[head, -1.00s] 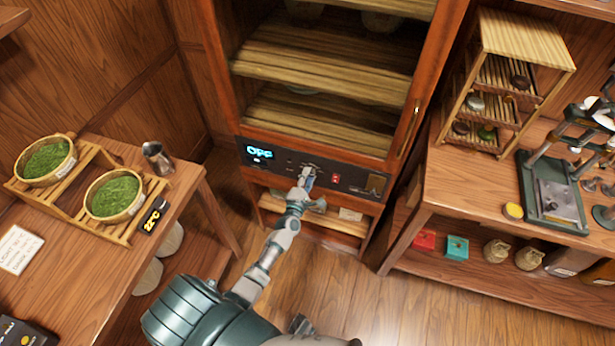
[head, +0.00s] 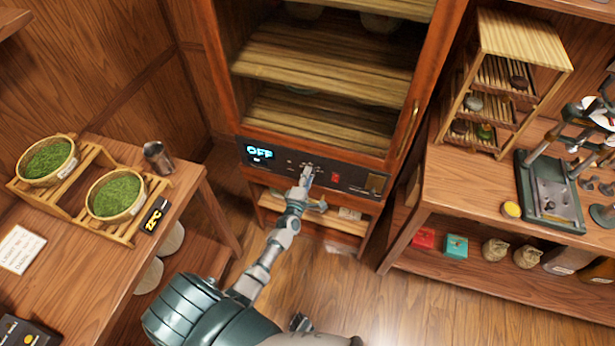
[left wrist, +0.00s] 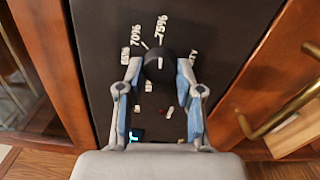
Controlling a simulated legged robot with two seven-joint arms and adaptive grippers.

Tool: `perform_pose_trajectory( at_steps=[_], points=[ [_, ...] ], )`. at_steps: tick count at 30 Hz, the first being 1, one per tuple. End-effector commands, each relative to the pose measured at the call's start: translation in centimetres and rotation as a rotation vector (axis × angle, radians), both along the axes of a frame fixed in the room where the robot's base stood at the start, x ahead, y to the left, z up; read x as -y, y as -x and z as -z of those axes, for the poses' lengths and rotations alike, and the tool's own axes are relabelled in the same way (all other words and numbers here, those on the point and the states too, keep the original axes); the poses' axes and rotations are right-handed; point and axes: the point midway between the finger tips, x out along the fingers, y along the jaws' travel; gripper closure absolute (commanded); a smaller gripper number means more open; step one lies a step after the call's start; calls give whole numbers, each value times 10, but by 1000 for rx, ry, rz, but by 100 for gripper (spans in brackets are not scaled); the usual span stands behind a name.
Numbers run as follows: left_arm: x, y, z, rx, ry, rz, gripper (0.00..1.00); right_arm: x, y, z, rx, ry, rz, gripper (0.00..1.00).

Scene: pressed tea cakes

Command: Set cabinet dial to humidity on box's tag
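The cabinet (head: 398,165) stands in the middle of the head view, with a dark control panel (head: 345,178) below its shelves. Its display (head: 259,152) reads OFF. My left gripper (head: 306,175) reaches the panel. In the left wrist view, the black dial (left wrist: 160,66) sits between the fingertips of my left gripper (left wrist: 159,72), which flank it closely with little or no visible gap. A white mark shows on the dial. Labels 70% and 75% are readable around it; others are partly hidden by the fingers. I cannot identify the box's tag with a humidity. My right gripper is out of view.
A red switch (head: 335,177) is right of the dial. The left table (head: 95,265) bears two baskets of green leaves, a metal cup (head: 157,157), a 22°C display (head: 155,215) and a written card (head: 18,249). The right bench (head: 460,185) holds a rack and a press.

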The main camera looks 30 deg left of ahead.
Motion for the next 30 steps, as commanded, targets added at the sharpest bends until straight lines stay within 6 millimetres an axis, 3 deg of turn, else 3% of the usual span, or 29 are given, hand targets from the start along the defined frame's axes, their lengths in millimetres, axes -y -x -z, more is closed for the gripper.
perform_pose_trajectory(
  at_steps=[1, 3, 14, 30],
  points=[
    [3, 2, 7, -14, 3, 7, 54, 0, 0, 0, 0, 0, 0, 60],
    [3, 2, 6, -13, 3, 6, 39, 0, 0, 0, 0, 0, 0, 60],
    [2, 5, 2, -5, 2, 3, 39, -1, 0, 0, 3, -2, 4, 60],
    [26, 103, 5, -9, 2, 4, 39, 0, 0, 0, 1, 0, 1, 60]
  ],
)
